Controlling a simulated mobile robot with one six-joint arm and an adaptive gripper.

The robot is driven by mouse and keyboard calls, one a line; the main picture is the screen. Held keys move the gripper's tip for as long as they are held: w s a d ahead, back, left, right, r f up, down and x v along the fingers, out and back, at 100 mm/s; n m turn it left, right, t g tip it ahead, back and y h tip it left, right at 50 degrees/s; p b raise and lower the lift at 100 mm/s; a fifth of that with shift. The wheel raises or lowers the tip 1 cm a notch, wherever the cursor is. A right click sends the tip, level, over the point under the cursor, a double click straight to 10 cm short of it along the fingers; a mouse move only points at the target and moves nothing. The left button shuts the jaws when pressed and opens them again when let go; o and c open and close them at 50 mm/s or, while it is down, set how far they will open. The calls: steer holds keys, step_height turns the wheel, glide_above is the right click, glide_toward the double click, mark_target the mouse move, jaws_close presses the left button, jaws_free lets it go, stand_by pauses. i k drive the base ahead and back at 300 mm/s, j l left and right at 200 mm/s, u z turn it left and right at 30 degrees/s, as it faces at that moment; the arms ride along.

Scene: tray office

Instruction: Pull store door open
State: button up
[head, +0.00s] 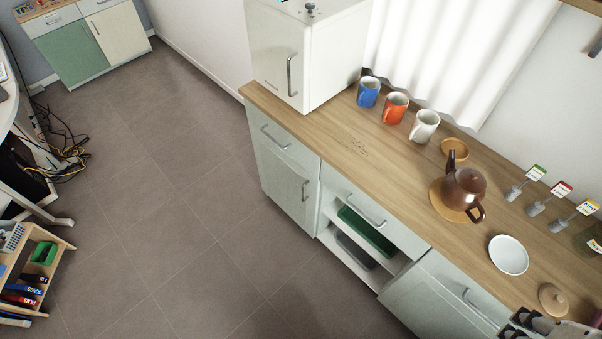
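No door carries a label I can read as the store door. The counter's left cupboard door (283,183) is pale grey-green and shut, with an upright bar handle (305,190) near its right edge. The white box cabinet (338,55) on the counter has a shut front door (275,60) with an upright handle (291,76). A far cabinet at top left has a green door (70,55) and a cream door (118,32), both shut. My gripper (532,322) shows only partly at the bottom right edge, over the counter and apart from these doors. Its fingers cannot be made out.
The wooden counter (345,145) holds mugs, a brown teapot (465,187) and a white plate (508,254). Open shelves with a green tray (367,231) sit below. Cables (65,157) and a wooden rack (50,237) lie left. The tiled floor (170,200) between is clear.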

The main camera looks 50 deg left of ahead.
mark_target(288, 184)
steer(key=u, duration=1.95)
steer(key=i+j, duration=0.15)
steer(key=j, duration=0.15)
steer(key=i+j+z, duration=0.2)
steer(key=i+j, duration=0.35)
